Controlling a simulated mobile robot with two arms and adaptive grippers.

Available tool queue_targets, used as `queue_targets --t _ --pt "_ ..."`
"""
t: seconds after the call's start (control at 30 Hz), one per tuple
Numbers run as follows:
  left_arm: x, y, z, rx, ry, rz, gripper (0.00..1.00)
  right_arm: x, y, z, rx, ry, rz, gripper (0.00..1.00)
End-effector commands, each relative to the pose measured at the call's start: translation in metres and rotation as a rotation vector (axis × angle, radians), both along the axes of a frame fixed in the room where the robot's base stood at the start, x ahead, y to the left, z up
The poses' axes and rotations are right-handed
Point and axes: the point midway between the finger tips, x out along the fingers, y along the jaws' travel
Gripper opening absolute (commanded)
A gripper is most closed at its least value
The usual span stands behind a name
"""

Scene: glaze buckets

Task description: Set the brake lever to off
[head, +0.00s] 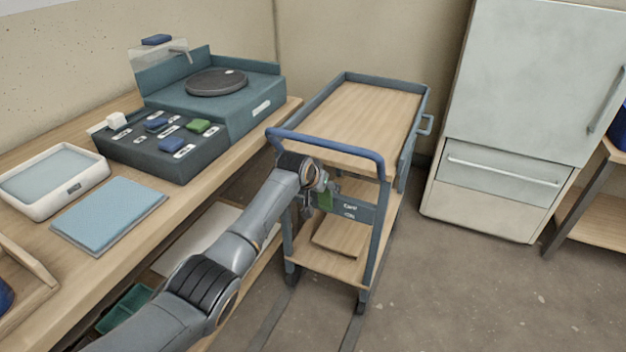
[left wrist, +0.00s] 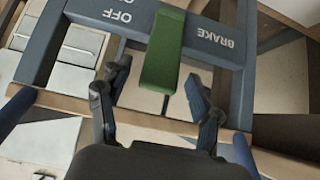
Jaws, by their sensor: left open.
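The green brake lever (left wrist: 165,48) is on the dark panel (left wrist: 215,48) of the cart, which carries upside-down OFF and BRAKE lettering in the left wrist view. The OFF lettering is to the left of the lever there and BRAKE to the right. In the head view my left gripper (head: 312,196) is at the cart's handle end, partly hiding the green lever (head: 326,201). My right gripper is not in view.
The wooden-topped cart (head: 368,106) has a blue push handle (head: 335,143) above my gripper. A workbench (head: 95,246) with a teal wheel unit (head: 258,88) and button panel stands at left. A pale cabinet (head: 535,85) stands at right.

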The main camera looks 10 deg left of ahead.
Motion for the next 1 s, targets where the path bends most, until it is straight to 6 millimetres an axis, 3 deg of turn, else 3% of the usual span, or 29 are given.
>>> queue_targets --t 0.6,1.0 --pt "-0.055 0.018 0.06 0.001 -0.001 0.0 0.64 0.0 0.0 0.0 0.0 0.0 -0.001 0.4" --pt "-0.066 0.022 0.071 0.001 0.001 0.001 0.64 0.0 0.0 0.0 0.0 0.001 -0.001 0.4"
